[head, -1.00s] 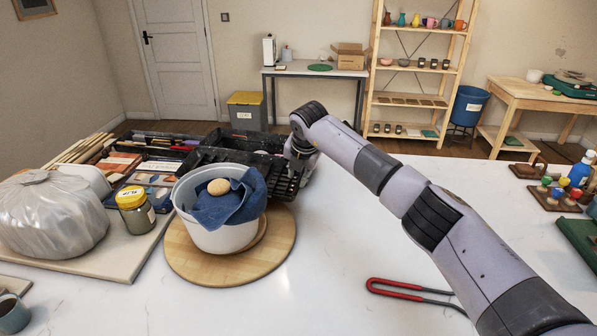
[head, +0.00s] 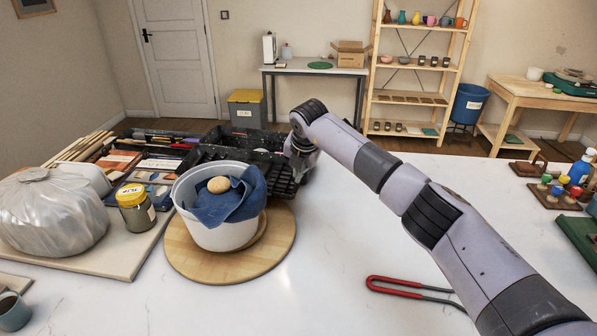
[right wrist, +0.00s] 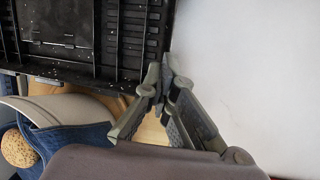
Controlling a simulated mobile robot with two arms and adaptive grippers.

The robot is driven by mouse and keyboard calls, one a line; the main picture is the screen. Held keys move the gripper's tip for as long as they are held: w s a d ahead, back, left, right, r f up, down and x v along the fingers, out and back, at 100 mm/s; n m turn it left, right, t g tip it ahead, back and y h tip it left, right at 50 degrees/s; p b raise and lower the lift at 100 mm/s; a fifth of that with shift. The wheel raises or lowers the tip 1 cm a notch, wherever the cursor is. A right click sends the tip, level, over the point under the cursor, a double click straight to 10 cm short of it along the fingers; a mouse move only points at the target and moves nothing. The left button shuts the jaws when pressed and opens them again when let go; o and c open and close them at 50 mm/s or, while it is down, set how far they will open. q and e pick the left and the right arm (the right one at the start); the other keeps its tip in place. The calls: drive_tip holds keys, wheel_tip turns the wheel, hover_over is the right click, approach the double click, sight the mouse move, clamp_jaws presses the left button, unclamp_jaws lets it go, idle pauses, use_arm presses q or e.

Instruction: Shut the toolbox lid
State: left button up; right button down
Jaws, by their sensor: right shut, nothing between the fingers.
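The black toolbox (head: 212,141) stands open behind the white bucket, and part of it is hidden. Its lid appears to be the black ribbed panel (head: 283,182) at its right, partly covered by the bucket and my arm. The panel fills the upper left of the right wrist view (right wrist: 88,45). My right gripper (right wrist: 167,68) is shut and empty, with its fingertips at the panel's right edge; I cannot tell whether they touch. In the head view the right gripper (head: 299,168) is largely hidden beneath its wrist. My left gripper is not in view.
The white bucket (head: 222,236) with a blue cloth and a sponge stands on a round wooden board (head: 185,258) close in front of the panel. A yellow-lidded jar (head: 136,209) and bagged clay (head: 50,215) are left. Red-handled tongs (head: 398,284) lie at front. The counter's middle right is clear.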

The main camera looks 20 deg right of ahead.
drive_tip(key=c, duration=2.4)
unclamp_jaws()
drive_tip(key=c, duration=1.9)
unclamp_jaws()
drive_tip(key=v, duration=1.2)
